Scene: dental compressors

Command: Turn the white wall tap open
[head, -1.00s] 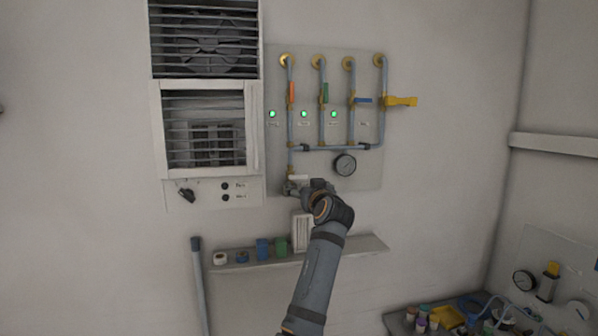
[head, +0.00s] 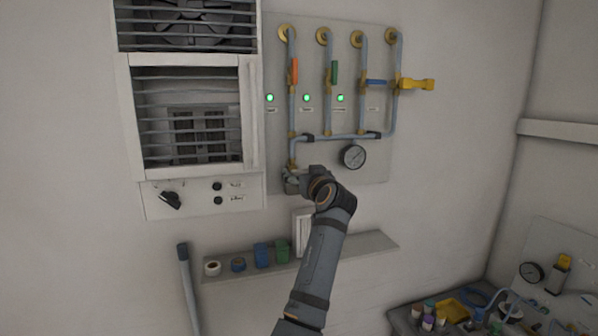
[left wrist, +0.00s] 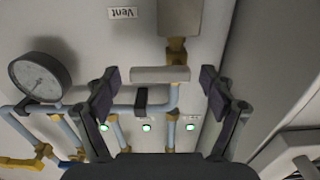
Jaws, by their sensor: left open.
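The white wall tap's handle (left wrist: 160,74) shows in the left wrist view as a pale bar lying crosswise over a brass fitting (left wrist: 177,50) on the pipe. My left gripper (left wrist: 159,79) is open, with one dark finger on each side of the handle; gaps show between the fingers and the bar's ends. In the head view my left gripper (head: 293,182) is at the lower end of the left pipe, below the panel's pipework. It hides the white tap there. My right gripper is not in view.
Orange (head: 294,71), green (head: 334,73), blue (head: 376,82) and yellow (head: 416,84) handles sit higher on the panel's pipes. A gauge (head: 353,156) is right of my gripper. A vent unit (head: 129,115) stands left; a shelf (head: 370,246) with small items is below.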

